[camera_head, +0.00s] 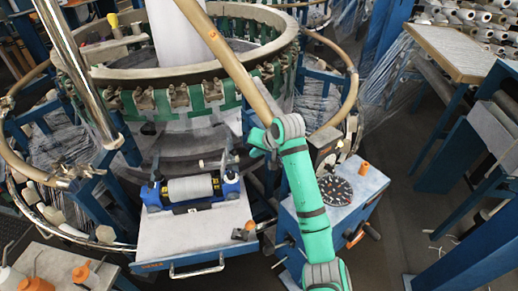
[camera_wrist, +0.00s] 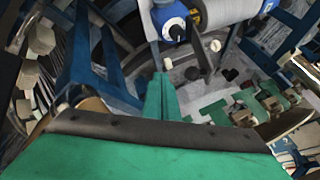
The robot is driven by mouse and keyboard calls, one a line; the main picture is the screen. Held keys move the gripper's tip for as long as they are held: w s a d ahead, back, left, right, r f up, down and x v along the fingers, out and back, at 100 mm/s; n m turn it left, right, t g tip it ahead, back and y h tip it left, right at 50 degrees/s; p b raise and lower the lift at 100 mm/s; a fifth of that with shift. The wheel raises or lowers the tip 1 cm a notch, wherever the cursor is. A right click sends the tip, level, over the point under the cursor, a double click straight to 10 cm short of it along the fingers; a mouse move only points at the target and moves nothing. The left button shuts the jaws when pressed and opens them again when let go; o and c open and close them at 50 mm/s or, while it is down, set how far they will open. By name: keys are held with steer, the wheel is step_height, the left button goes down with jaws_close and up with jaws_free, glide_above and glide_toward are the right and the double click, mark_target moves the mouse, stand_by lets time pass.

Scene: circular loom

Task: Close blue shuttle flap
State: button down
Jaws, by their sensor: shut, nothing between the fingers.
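The blue shuttle (camera_head: 231,184) rests on a pale table under the loom ring, with a grey-white roll (camera_head: 190,189) lying between its blue ends. In the wrist view, one round blue end (camera_wrist: 172,21) and part of the roll (camera_wrist: 225,10) show at the top. I cannot make out the flap clearly as a separate part. My gripper (camera_head: 254,143) is above and to the right of the shuttle, apart from it, in front of the loom's lower ring. Its green fingers (camera_wrist: 160,94) are together and empty in the wrist view, pointing towards the shuttle side.
The loom ring (camera_head: 165,75) with green clips stands behind, and a tan hoop (camera_head: 240,78) crosses in front of it. A blue cabinet with a black dial (camera_head: 335,190) stands right of the shuttle's table (camera_head: 190,235). An orange-topped piece (camera_head: 245,231) sits at that table's right edge.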

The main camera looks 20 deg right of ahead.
steer(key=shift+w+a+f, duration=0.1)
steer(key=shift+w+a, duration=0.6)
steer(key=shift+a, duration=0.2)
steer(key=shift+w+a+f, duration=0.1)
steer(key=shift+w+a, duration=0.55)
steer(key=shift+a, duration=0.2)
steer(key=shift+a+r, duration=0.1)
steer(key=shift+a, duration=0.1)
